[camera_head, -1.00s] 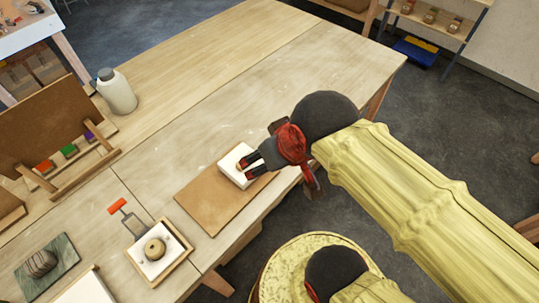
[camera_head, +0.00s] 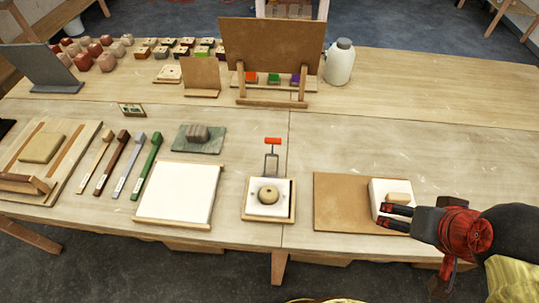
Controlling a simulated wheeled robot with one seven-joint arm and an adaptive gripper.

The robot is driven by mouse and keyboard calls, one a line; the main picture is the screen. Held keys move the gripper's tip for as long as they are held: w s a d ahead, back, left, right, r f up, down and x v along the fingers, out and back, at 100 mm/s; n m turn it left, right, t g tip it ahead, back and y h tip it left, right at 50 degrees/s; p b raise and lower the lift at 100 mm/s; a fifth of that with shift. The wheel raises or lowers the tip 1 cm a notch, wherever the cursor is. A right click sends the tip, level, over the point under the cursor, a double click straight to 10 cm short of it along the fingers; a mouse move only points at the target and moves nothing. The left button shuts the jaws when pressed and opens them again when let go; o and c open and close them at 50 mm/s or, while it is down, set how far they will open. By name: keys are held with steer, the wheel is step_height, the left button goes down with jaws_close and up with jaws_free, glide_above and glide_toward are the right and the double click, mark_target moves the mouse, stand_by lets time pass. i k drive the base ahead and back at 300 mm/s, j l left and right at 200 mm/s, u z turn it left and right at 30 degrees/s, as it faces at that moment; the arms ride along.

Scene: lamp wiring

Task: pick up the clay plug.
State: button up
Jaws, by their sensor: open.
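A small tan rounded block (camera_head: 399,197), which may be the clay plug, lies on a white slab (camera_head: 379,188). The slab sits on the right part of a brown board (camera_head: 340,205). My gripper (camera_head: 385,214) comes in from the right with its dark fingers apart and empty. The fingertips are over the slab's near side, just in front of the tan block. I cannot tell whether they touch the slab. A round tan knob-like piece (camera_head: 268,195) sits on a white tile in a wooden tray (camera_head: 247,214), left of the board.
An orange-handled tool (camera_head: 272,146) lies behind the tray. A white panel (camera_head: 178,192), a dark stone on a green slab (camera_head: 184,146) and several brushes or handles are further left. An upright board (camera_head: 272,50) and a white bottle (camera_head: 339,62) stand behind. The bench right of the bottle is clear.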

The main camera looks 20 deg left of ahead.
mark_target(268, 194)
steer(key=u, duration=1.25)
